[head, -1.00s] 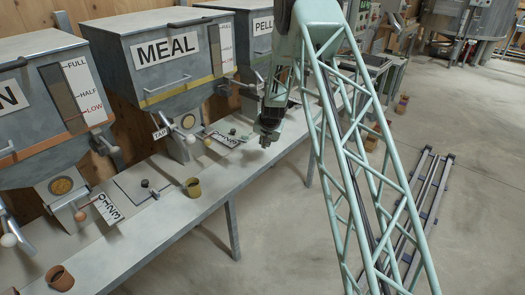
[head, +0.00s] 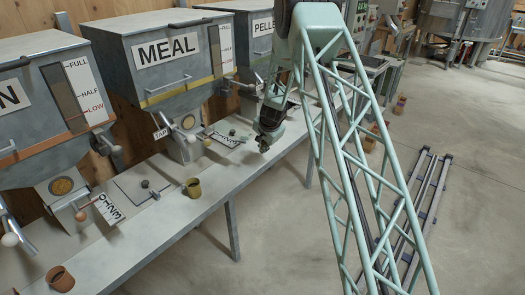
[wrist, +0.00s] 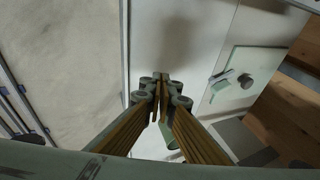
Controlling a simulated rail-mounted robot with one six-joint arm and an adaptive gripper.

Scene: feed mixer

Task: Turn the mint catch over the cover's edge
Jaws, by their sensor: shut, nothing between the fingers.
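My gripper (wrist: 160,84) is shut and empty in the wrist view, its fingertips above the pale bench top. To its right lies a pale mint cover (wrist: 243,62) with a dark round knob (wrist: 247,81). A small pale catch (wrist: 221,77) sits at the cover's near edge, left of the knob; I cannot tell how far it overlaps that edge. In the head view my gripper (head: 263,146) hangs above the bench's front edge, to the right of the small mint cover (head: 240,138). There the catch is too small to make out.
The bench (head: 208,205) runs below several hoppers, including the one marked MEAL (head: 166,75). A second cover (head: 128,187), an olive cup (head: 193,188) and a brown cup (head: 61,279) are farther left. The floor in front of the bench is open, with rails (head: 425,205) lying on it.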

